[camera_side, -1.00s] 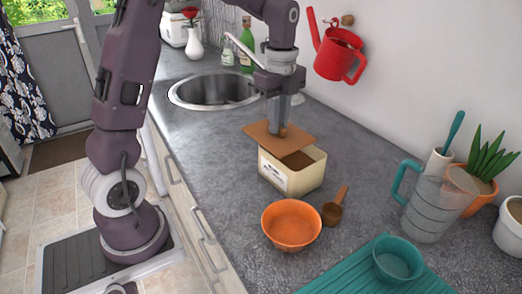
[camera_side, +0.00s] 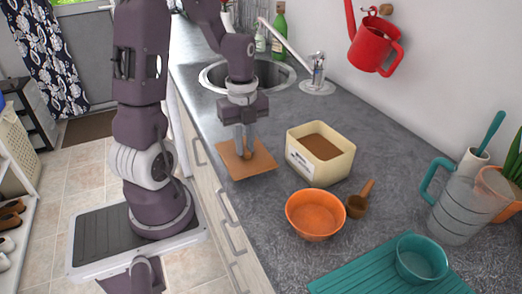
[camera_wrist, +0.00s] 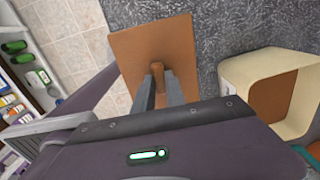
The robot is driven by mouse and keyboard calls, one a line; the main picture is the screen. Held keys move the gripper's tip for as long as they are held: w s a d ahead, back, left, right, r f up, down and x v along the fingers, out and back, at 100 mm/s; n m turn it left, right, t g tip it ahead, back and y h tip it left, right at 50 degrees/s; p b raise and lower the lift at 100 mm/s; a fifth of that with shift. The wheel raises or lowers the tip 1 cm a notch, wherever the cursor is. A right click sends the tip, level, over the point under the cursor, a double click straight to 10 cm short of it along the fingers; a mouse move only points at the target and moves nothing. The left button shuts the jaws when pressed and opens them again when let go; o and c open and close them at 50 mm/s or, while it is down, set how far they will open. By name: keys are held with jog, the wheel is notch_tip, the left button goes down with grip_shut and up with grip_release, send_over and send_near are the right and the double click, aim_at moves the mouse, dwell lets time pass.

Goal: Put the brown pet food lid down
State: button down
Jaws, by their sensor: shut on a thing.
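The brown lid (camera_side: 237,167) is a flat square plate with a small knob. In the side view it is level with or a little above the counter's front edge, left of the tub; I cannot tell whether it touches the counter. My gripper (camera_side: 246,152) points down and is shut on the lid's knob. The wrist view shows the lid (camera_wrist: 135,48) with its knob between the fingers of my gripper (camera_wrist: 158,75). The cream pet food tub (camera_side: 302,170) stands open with brown food inside. It also shows in the wrist view (camera_wrist: 236,95).
An orange bowl (camera_side: 316,220) and a brown scoop (camera_side: 358,205) are in front of the tub. A teal bowl (camera_side: 420,265) is on a teal mat (camera_side: 350,277). A clear jug (camera_side: 458,215) stands right. The sink (camera_side: 215,75) is behind. The counter behind the tub is clear.

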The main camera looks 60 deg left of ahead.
aim_at(261, 149)
jog(key=w+f, duration=0.2)
jog(key=w, duration=0.1)
jog(key=w+f, duration=0.1)
jog(key=shift+w, duration=0.3)
jog(key=shift+f, duration=0.15)
jog(key=c, duration=1.4)
grip_release()
notch_tip(261, 149, up, 12)
jog(key=f, duration=0.1)
jog(key=s+d+r+n+t, duration=0.2)
jog(key=s+d+n, duration=0.2)
jog(key=d+n, duration=0.1)
jog(key=s+d+r+n+t, duration=0.1)
jog(key=s+d+r+n, duration=0.2)
jog(key=d+n, duration=0.3)
jog(key=s+d+r+n+t, duration=0.2)
jog(key=s+d+r+n, duration=0.1)
jog(key=s+d+n, duration=0.2)
jog(key=shift+s+d+n+t, duration=0.25)
jog(key=shift+d+n+t, duration=0.1)
jog(key=shift+n, duration=0.65)
